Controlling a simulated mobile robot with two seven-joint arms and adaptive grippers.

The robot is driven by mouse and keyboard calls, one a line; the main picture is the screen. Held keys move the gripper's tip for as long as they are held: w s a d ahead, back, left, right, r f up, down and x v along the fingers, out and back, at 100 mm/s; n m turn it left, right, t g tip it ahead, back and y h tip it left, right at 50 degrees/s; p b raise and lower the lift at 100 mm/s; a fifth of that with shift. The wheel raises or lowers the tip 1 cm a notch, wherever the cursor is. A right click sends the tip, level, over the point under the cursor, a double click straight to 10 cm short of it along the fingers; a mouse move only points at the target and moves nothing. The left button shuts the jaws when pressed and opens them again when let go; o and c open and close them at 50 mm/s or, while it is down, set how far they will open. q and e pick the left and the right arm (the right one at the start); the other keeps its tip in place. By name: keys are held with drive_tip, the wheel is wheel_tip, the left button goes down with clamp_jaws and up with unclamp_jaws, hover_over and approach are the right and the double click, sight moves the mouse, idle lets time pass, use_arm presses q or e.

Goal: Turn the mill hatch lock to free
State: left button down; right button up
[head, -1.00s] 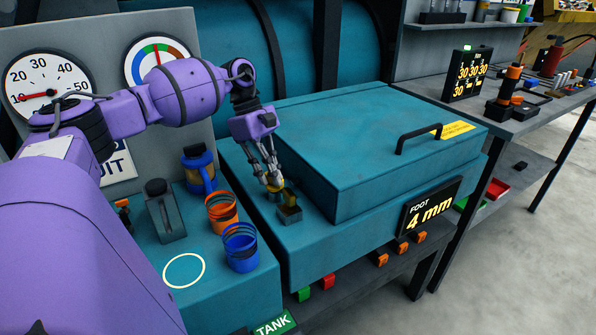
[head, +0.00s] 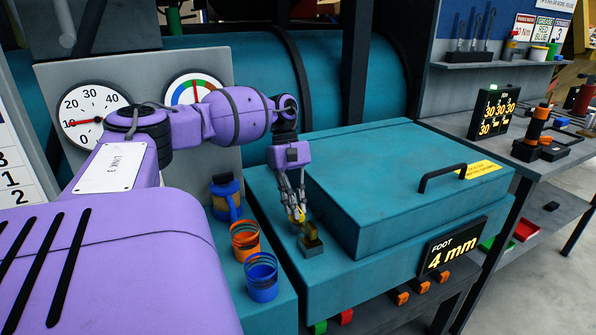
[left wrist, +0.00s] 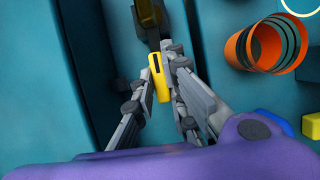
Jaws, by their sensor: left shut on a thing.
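The mill hatch (head: 400,175) is a teal box lid with a black handle (head: 442,177), lying shut on a teal housing. The hatch lock (head: 311,240) is a small dark block with a yellow lever, on the ledge left of the lid. My left gripper (head: 298,215) reaches down to it and is shut on the yellow lever. In the left wrist view the fingers (left wrist: 160,85) stand either side of the yellow lever (left wrist: 158,80), whose dark base is at the top edge. The fingertips partly hide the lock in the head view. My right gripper is not in view.
An orange spring-like cup (head: 246,242) and a blue one (head: 262,277) stand left of the lock, with a blue jug (head: 225,198) behind. A display reading "FOOT 4 mm" (head: 452,248) is on the housing front. A workbench (head: 470,122) stands at the right.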

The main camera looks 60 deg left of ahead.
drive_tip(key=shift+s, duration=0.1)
use_arm(q)
drive_tip(key=c, duration=1.8)
unclamp_jaws()
drive_tip(key=shift+o, duration=0.2)
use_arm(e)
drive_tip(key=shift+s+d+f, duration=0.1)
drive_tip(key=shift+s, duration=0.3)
use_arm(q)
drive_tip(key=shift+w+a+r, duration=0.1)
drive_tip(key=shift+a+r, duration=0.1)
drive_tip(key=shift+r, duration=0.2)
drive_tip(key=v, duration=1.1)
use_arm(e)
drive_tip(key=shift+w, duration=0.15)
